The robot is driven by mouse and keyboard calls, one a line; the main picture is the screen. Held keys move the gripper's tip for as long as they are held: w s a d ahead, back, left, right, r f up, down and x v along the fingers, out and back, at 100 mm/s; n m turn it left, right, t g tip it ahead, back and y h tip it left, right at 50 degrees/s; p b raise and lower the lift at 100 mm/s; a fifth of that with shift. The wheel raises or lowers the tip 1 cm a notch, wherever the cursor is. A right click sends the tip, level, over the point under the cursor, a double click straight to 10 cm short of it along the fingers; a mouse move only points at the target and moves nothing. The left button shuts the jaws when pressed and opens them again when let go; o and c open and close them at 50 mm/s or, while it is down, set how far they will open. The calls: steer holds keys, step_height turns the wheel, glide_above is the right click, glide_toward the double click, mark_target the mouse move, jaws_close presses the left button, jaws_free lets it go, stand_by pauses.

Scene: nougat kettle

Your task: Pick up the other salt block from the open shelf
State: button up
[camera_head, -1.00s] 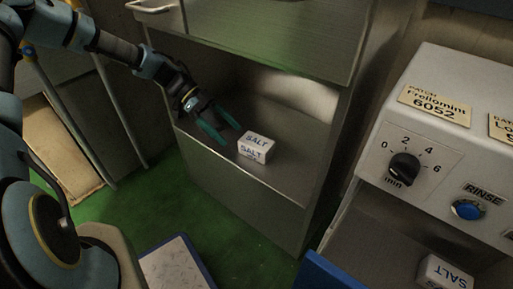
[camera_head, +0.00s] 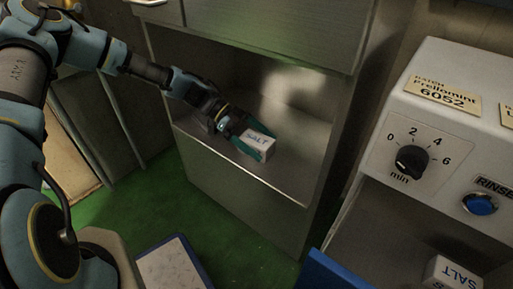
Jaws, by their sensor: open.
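A white salt block (camera_head: 261,145) with blue lettering sits on the open shelf (camera_head: 285,178) of the metal cabinet. My gripper (camera_head: 254,142) is open and reaches in from the left, with its teal fingers around the block, one at its far side and one at its near left side. Whether the fingers touch the block I cannot tell. A second salt block (camera_head: 452,273) lies in the bay under the white control panel at the lower right, partly cut off by the picture edge.
The white panel (camera_head: 450,110) carries a black minute dial (camera_head: 411,160) and a blue rinse button (camera_head: 480,204). A blue panel (camera_head: 333,272) stands at the bottom edge. A blue-edged tray (camera_head: 172,268) is on the green floor. The shelf's right part is clear.

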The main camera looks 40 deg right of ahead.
steer(key=shift+x, duration=0.85)
steer(key=shift+c, duration=0.2)
jaws_close()
